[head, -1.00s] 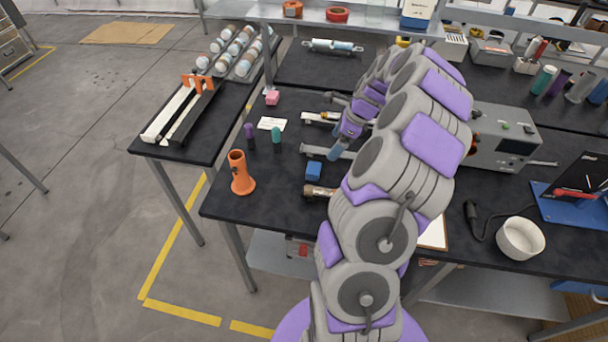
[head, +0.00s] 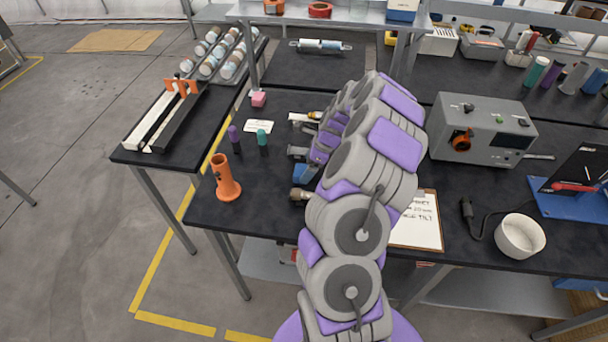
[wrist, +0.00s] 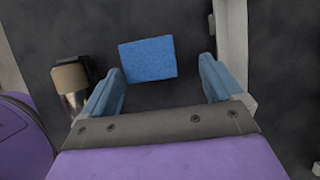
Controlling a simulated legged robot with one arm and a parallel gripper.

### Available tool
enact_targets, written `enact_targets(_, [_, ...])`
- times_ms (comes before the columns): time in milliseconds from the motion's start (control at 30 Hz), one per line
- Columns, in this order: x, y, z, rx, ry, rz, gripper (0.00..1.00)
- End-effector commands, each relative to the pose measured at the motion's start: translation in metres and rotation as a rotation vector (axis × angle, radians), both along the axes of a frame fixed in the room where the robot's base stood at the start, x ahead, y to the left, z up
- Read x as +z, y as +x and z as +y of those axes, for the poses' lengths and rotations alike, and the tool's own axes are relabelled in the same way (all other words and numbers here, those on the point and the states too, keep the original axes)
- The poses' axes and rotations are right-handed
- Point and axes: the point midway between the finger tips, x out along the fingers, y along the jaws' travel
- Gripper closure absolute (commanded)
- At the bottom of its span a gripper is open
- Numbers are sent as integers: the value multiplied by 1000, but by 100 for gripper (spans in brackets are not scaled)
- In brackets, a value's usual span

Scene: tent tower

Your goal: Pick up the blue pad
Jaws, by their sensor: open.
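The blue pad (wrist: 148,60) is a small blue block lying on the black tabletop. In the wrist view it sits just ahead of my gripper (wrist: 160,82), roughly centred between its two blue fingertips. My gripper is open and empty, with a finger on each side of the pad's near end and a gap to the right finger. In the head view my arm covers most of the pad, and blue (head: 303,173) shows at the gripper, where pad and fingers are hard to tell apart.
A brown-capped metal cylinder (wrist: 72,82) lies close to the left finger. An orange tube (head: 226,180), a purple bottle (head: 235,138) and a teal bottle (head: 263,140) stand to the left. A clipboard (head: 418,222), white bowl (head: 520,237) and grey instrument box (head: 484,130) are to the right.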

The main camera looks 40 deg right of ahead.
Motion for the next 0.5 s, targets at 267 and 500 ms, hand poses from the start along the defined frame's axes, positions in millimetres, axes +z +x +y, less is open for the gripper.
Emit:
enact_targets(267, [-19,6,14,3,-6,0,6])
enact_targets(500, [-20,7,6,1,-1,-1,18])
